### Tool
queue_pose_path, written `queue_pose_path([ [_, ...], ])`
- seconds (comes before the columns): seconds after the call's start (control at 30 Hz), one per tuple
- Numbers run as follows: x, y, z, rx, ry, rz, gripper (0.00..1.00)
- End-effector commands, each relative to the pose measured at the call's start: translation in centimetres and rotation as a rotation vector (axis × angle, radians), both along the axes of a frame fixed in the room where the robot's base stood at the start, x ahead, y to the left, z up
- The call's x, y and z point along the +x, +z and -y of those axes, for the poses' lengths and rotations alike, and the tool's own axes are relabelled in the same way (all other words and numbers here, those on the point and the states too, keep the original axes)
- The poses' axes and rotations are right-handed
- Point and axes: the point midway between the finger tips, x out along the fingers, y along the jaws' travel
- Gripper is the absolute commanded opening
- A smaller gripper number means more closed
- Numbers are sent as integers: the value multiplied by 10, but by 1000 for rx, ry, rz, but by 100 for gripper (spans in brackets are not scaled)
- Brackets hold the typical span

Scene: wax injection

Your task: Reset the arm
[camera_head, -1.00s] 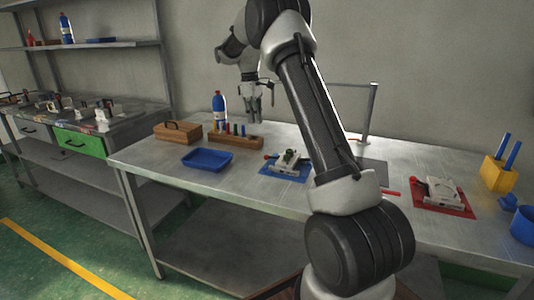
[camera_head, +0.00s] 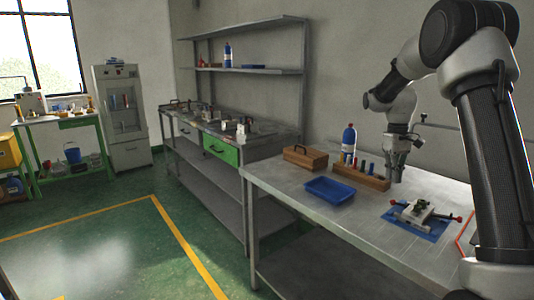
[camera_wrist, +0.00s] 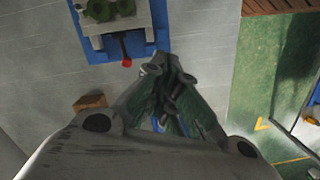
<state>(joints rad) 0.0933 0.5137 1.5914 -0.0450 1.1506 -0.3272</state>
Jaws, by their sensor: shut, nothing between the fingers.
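My gripper (camera_head: 397,172) hangs pointing down above the metal workbench (camera_head: 290,190), near the right end of the wooden rack. In the wrist view its fingers (camera_wrist: 165,68) are together with nothing between them. My arm is bent, with its upper links at the right of the head view. A grey device with a red-tipped handle (camera_head: 425,213) lies on a blue mat (camera_head: 399,228), to the right of and nearer than my gripper. The device also shows at the top of the wrist view (camera_wrist: 120,28).
A wooden rack with coloured handles (camera_head: 361,179), a blue bottle (camera_head: 349,139), a wooden box (camera_head: 304,157) and a blue tray (camera_head: 330,190) stand on the bench. A shelved bench with a green drawer (camera_head: 221,148) adjoins left. Green floor (camera_head: 95,245) is open at left.

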Motion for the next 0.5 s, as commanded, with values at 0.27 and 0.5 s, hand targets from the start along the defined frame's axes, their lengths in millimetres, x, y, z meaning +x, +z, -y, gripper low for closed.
queue_pose_path([
  [0.27,-120,53,-25,-2,-182,78,0],
  [0.5,-241,80,-46,15,-282,196,0],
])
